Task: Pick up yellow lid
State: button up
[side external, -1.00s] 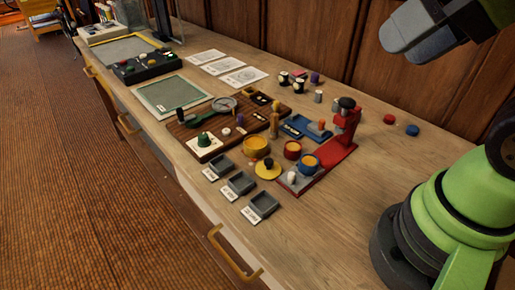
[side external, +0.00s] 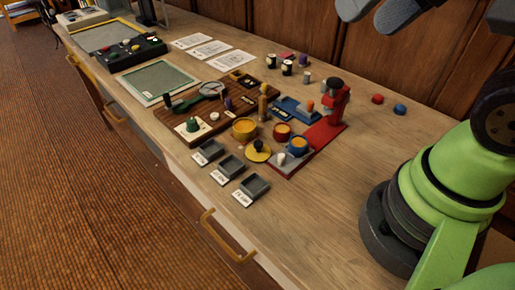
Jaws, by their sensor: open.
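The yellow lid (side external: 264,156) is a flat round disc with a dark knob on top. It lies on the wooden bench top, in front of an open yellow pot (side external: 244,130) and beside the grey-and-red stand. My gripper (side external: 372,10) is at the top edge of the side external view, high above the bench and well apart from the lid. Its two grey fingers are spread with nothing between them. The upper part of the gripper is cut off by the frame.
Small grey trays (side external: 230,166) with labels lie in front of the lid. A red press (side external: 330,118) and a blue-rimmed pot (side external: 297,147) stand to its right. A brown board (side external: 190,122) with tools is behind left. The bench front right is clear.

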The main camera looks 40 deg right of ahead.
jog(key=w+f+g, duration=0.2)
jog(key=w+f, duration=0.2)
jog(key=w, duration=0.4)
jog(key=n+g+h, duration=0.2)
jog(key=g, duration=0.2)
send_over(259, 143)
notch_tip(259, 143, down, 13)
notch_tip(259, 143, down, 9)
jog(key=shift+w+r, duration=0.1)
jog(key=shift+r, duration=0.1)
jog(key=shift+f, duration=2.75)
jog(key=c, duration=0.6)
jog(key=shift+r, duration=0.15)
